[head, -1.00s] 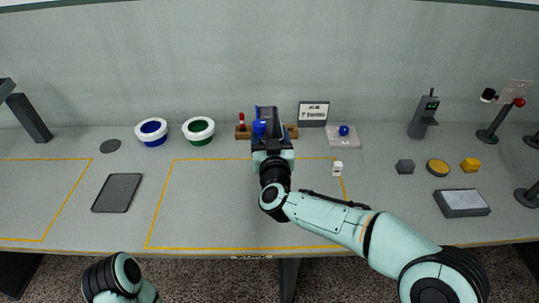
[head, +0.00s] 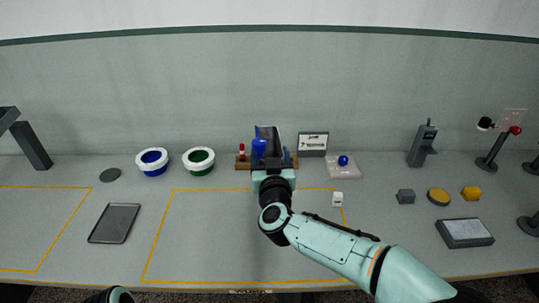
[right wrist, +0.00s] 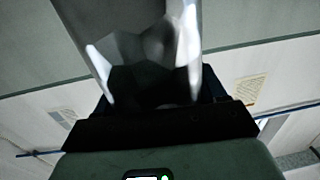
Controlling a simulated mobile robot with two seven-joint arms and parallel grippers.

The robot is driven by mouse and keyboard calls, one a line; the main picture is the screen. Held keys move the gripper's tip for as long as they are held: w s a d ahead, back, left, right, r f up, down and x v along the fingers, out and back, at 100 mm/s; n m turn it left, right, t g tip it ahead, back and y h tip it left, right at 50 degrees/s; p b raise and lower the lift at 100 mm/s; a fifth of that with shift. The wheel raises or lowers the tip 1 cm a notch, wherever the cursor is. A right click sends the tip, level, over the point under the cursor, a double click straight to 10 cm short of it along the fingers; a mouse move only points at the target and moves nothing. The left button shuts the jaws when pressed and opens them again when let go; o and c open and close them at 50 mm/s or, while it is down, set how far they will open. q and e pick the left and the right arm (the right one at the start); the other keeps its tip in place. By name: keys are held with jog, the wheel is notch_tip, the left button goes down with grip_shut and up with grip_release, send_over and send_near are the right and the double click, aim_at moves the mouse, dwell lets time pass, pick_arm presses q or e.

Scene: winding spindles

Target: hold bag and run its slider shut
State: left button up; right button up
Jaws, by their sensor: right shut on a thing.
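My right gripper (head: 267,140) is at the back of the table, above and in front of a wooden rack (head: 243,163). It is shut on a glossy grey thing (right wrist: 150,45) that fills the middle of the right wrist view; its outline is unclear, and I cannot tell whether it is the bag. A blue upright piece (head: 259,148) shows just left of the gripper. A pale, flat, see-through piece (head: 343,171) with a blue ball on it lies right of the rack. No slider can be made out. My left gripper is out of view.
Two white-rimmed bowls, blue (head: 153,161) and green (head: 199,160), stand left of the rack. A small sign (head: 313,144) stands behind, right of the gripper. A white block (head: 338,199) lies near the arm. The outlined area (head: 210,240) is mostly clear.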

jog(key=shift+f+b, duration=1.45)
jog(key=shift+f, duration=0.7)
jog(key=shift+f+b, duration=2.85)
jog(key=shift+f, duration=1.15)
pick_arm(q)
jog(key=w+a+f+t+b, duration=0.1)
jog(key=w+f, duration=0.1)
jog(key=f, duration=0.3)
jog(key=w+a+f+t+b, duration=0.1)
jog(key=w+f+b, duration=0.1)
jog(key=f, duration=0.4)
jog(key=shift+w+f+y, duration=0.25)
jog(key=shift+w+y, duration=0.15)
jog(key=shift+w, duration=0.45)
pick_arm(e)
jog(key=shift+f, duration=2.4)
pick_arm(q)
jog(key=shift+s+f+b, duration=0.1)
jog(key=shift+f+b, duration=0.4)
pick_arm(e)
jog(key=shift+f, duration=0.7)
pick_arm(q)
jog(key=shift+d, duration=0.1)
pick_arm(e)
jog(key=o, duration=1.5)
jog(key=shift+o, duration=0.2)
